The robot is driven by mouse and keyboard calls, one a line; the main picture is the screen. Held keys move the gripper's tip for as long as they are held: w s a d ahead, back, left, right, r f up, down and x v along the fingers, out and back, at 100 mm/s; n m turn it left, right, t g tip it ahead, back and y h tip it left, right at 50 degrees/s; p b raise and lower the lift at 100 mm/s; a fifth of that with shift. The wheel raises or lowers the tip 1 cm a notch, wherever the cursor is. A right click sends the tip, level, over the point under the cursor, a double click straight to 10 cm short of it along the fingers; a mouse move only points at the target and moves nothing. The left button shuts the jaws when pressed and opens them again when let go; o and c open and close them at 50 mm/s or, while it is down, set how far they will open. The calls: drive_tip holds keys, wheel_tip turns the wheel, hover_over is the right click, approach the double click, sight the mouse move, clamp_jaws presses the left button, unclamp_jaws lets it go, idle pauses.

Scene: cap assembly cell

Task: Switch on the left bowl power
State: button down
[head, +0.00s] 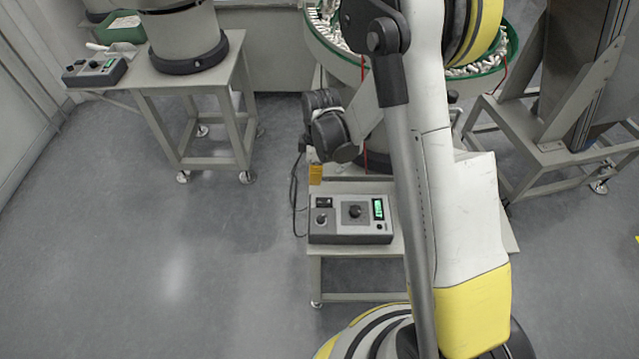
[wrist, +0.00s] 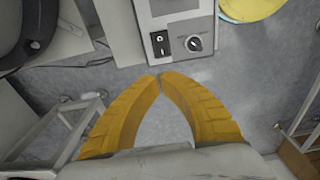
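A grey control box (head: 350,235) with a lit green display, knobs and a black rocker switch (head: 323,202) stands on a low table in the middle of the head view. The wrist view shows this box (wrist: 172,20) at the top, with the rocker switch (wrist: 160,43) beside a round knob (wrist: 193,43). My gripper (head: 315,178) is above the box's back left corner in the head view. Its yellow fingers (wrist: 160,78) meet at the tips, holding nothing, apart from the switch in the picture. The switch position is too small to tell.
A second control box (head: 95,72) sits on the left table beside a grey bowl feeder (head: 185,35). A green-rimmed bowl (head: 500,55) with white parts is behind my arm. A cable (head: 293,190) hangs left of the middle box. A metal stand (head: 560,140) is at right. Left floor is clear.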

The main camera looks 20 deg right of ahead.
wheel_tip(320, 180, up, 6)
drive_tip(key=a+p, duration=0.1)
drive_tip(key=shift+w+p, duration=0.2)
drive_tip(key=shift+p, duration=0.15)
drive_tip(key=shift+r, duration=0.15)
drive_tip(key=s+d+r+m+t, duration=0.1)
drive_tip(key=s+r+m+t, duration=0.15)
drive_tip(key=r, duration=0.45)
drive_tip(key=s+d+r+m+t, duration=0.1)
drive_tip(key=s+r+m, duration=0.3)
drive_tip(key=r, duration=0.4)
drive_tip(key=s+r+m+t, duration=0.1)
drive_tip(key=s+r+m, duration=0.2)
drive_tip(key=s, duration=0.3)
drive_tip(key=s+d+r+m+t, duration=0.1)
drive_tip(key=s+r+m+t, duration=0.1)
drive_tip(key=s+m, duration=0.3)
drive_tip(key=shift+s+d+r+h, duration=0.2)
drive_tip(key=shift+s+r+h, duration=0.2)
drive_tip(key=shift+r, duration=0.4)
